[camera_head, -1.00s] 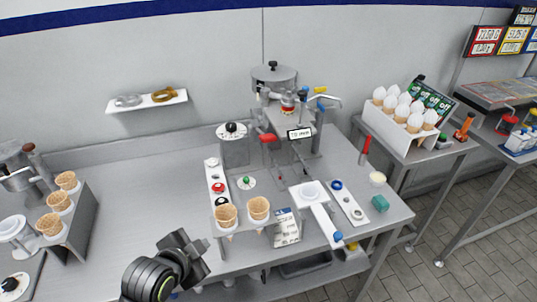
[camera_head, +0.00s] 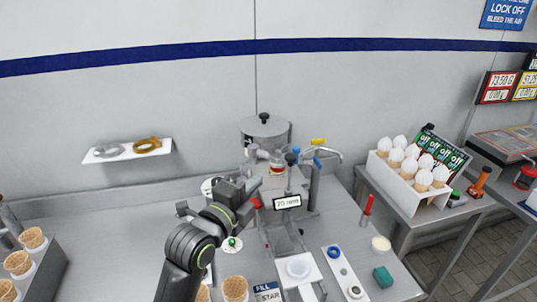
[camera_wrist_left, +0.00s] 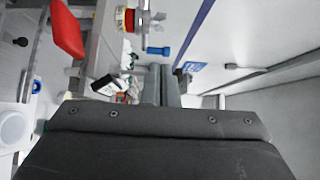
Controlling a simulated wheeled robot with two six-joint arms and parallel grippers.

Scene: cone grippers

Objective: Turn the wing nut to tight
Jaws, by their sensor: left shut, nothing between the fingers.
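I cannot make out the wing nut for certain in either view. The machine (camera_head: 298,215) stands at the back centre of the table, with a lidded hopper (camera_head: 265,133), red and blue handles and a small display (camera_head: 287,202). My left gripper (camera_head: 254,187) is shut and empty, just left of the machine's front, close to a red handle (camera_head: 256,203). In the left wrist view the shut fingers (camera_wrist_left: 161,72) point toward the machine. A red handle (camera_wrist_left: 67,28) and a blue knob (camera_wrist_left: 155,50) show there. My right gripper is in neither view.
A white rack (camera_head: 408,183) of white-topped cones stands at right. A green block (camera_head: 383,277), a white cup (camera_head: 381,244) and a red-handled tool (camera_head: 367,206) are near the table's right edge. A cone (camera_head: 235,289) stands in front.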

